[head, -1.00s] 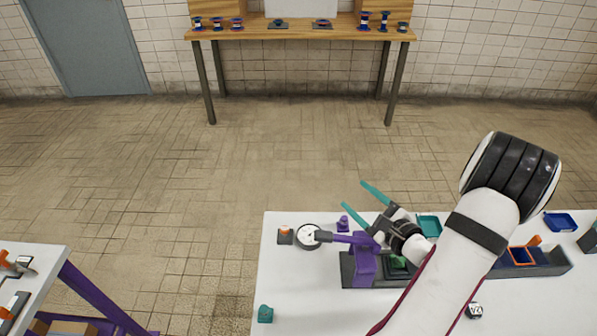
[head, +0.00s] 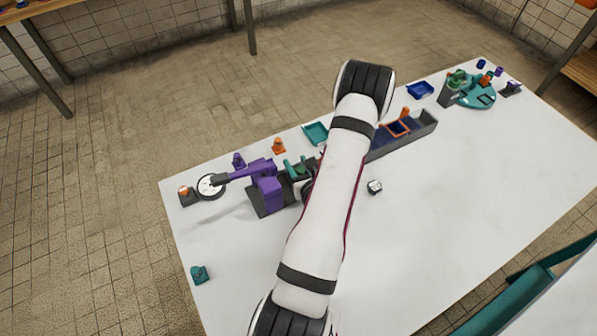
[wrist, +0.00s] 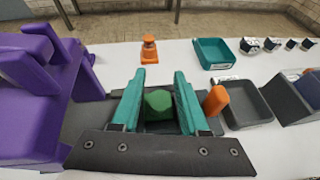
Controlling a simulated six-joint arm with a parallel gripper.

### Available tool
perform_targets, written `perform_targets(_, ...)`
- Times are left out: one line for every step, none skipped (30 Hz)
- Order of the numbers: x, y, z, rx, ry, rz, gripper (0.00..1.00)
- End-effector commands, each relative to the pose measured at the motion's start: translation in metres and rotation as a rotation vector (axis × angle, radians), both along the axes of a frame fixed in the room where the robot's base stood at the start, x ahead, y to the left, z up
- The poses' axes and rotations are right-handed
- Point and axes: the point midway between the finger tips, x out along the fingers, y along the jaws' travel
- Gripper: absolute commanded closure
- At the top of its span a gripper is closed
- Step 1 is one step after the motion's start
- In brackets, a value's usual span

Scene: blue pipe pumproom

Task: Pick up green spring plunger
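The green spring plunger (wrist: 158,105) shows in the wrist view as a rounded green block, low in a dark holder beside a purple clamp (head: 264,182). My gripper (wrist: 159,78) has two teal fingers standing apart, one on each side of the plunger. A narrow gap seems to show beside it, and the fingers do not look closed on it. The plunger's lower part is hidden by my gripper's dark base plate. In the head view, my gripper (head: 297,168) is over the dark holder, and my arm hides much of that area.
The purple clamp (wrist: 38,85) stands close on the left in the wrist view. An orange upright piece (wrist: 215,100) is close to the right finger. Beyond are an orange cone-like part (wrist: 149,50) and a teal tray (wrist: 213,54). The table's near part is mostly clear.

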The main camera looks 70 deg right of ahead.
Motion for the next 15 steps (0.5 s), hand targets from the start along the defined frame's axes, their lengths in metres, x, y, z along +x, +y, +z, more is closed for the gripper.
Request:
perform_targets(0.0, 0.0, 0.0001, 0.0, 0.0, 0.0, 0.67)
perform_targets(0.0, 0.0, 0.0001, 0.0, 0.0, 0.0, 0.72)
perform_targets(0.0, 0.0001, 0.0001, -0.001, 0.001, 0.0, 0.8)
perform_targets(0.0, 0.0001, 0.0001, -0.001, 0.001, 0.0, 0.85)
perform_targets(0.0001, 0.0001, 0.0002, 0.0, 0.0, 0.001, 0.9)
perform_targets(0.0001, 0.0001, 0.0002, 0.0, 0.0, 0.001, 0.98)
perform_targets(0.0001, 0.0001, 0.0002, 0.0, 0.0, 0.001, 1.0)
perform_targets(0.0001, 0.0001, 0.0002, 0.0, 0.0, 0.001, 1.0)
perform_targets(0.0001, 0.0001, 0.0002, 0.0, 0.0, 0.001, 1.0)
perform_targets(0.0001, 0.0001, 0.0002, 0.0, 0.0, 0.001, 1.0)
perform_targets(0.0001, 0.0001, 0.0002, 0.0, 0.0, 0.001, 1.0)
perform_targets(0.0001, 0.0, 0.0004, -0.001, 0.0, 0.001, 1.0)
perform_targets(0.0001, 0.0, 0.0004, -0.001, 0.0, 0.001, 1.0)
perform_targets(0.0001, 0.0, 0.0004, -0.001, 0.0, 0.001, 1.0)
perform_targets(0.0001, 0.0, 0.0004, -0.001, 0.0, 0.001, 1.0)
